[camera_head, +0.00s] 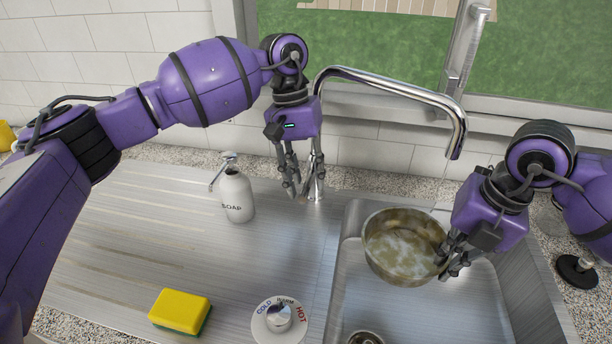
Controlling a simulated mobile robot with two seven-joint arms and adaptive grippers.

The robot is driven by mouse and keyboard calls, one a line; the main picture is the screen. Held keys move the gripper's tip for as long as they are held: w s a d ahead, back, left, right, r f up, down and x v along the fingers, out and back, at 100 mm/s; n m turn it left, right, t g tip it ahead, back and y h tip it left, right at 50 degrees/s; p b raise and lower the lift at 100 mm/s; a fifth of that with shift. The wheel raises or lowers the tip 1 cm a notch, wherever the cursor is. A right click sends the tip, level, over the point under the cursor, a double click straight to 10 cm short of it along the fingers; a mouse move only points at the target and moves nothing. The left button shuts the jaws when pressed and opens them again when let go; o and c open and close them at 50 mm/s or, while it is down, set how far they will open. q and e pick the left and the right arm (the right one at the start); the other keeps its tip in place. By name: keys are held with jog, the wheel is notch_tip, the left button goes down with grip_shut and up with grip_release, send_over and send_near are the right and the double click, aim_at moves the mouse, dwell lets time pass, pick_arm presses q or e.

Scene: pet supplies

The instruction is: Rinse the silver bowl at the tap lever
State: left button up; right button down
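The silver bowl (390,235) is tilted over the sink basin, with brownish grime and whitish patches inside. My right gripper (450,262) is shut on its right rim. The chrome tap (400,85) arches from behind my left gripper to the right; its outlet is above the bowl's right side. My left gripper (303,192) points down at the tap's base, fingers apart.
A soap dispenser (236,195) stands on the ribbed drainboard (130,230). A yellow sponge (180,310) lies at the front, beside a cold-warm-hot dial (279,318). The sink basin (440,315) has a drain (366,338). A black stopper-like object (578,270) sits at right.

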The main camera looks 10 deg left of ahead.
pick_arm(q)
jog(key=v, duration=1.2)
dwell(0.6)
jog(key=shift+a+r, duration=0.1)
jog(key=shift+r, duration=0.2)
jog(key=c, duration=0.4)
jog(key=r, duration=0.1)
jog(key=a+r, duration=0.1)
jog(key=r, duration=0.1)
jog(key=shift+g, duration=0.4)
grip_shut()
jog(key=x, duration=1.3)
jog(key=shift+s+f, duration=0.2)
jog(key=shift+f, duration=0.15)
jog(key=shift+d, duration=0.1)
